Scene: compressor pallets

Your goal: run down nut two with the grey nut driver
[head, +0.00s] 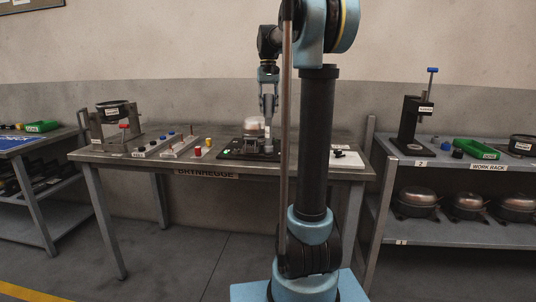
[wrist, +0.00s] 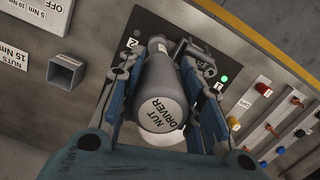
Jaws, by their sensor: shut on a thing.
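The grey nut driver (wrist: 165,100), with "NUT DRIVER" on its end, is held between the two blue fingers of my gripper (wrist: 160,68) in the wrist view. In the head view my gripper (head: 268,100) points down over the black fixture plate (head: 268,156) on the workbench. The plate carries a "2" label (wrist: 131,43) left of the driver's far end and a "1" label (wrist: 219,86) to its right. A green light (wrist: 224,79) is lit beside the "1". The driver's tip and nut two are hidden, so contact cannot be told.
A square grey holder (wrist: 66,70) by the "NUTS 15 Nm" label and a white dial card (head: 346,160) are on the bench (head: 130,158). Strips with coloured knobs (head: 170,147) lie left of the plate. A work rack (head: 440,160) stands right.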

